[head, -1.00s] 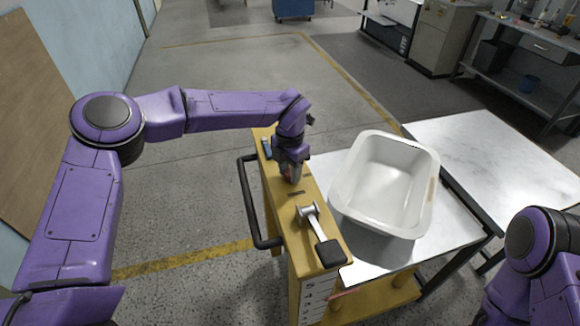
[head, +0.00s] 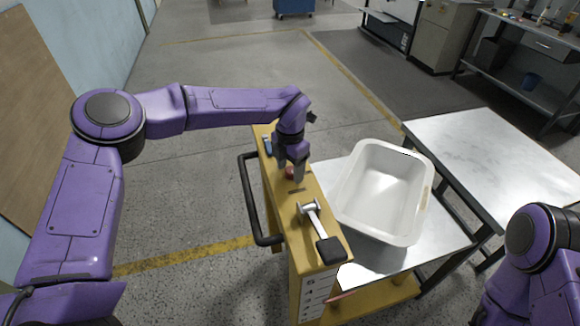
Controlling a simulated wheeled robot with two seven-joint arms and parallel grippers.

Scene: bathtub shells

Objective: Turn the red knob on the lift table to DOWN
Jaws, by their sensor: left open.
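The red knob (head: 290,173) sits on the yellow top of the lift table (head: 318,232), partly hidden by my left gripper. My left gripper (head: 291,174) points down over the knob, its fingers open on either side of it. I cannot tell whether the fingers touch it. A dark label mark lies just in front of the knob, too small to read. My right arm shows at the lower right, but its gripper is out of view.
A white tub shell (head: 385,190) stands on the table's metal top. A lever with a black grip (head: 329,250) lies in front of the knob. A black handle bar (head: 250,205) runs along the left side. A second metal table (head: 490,150) stands at the right.

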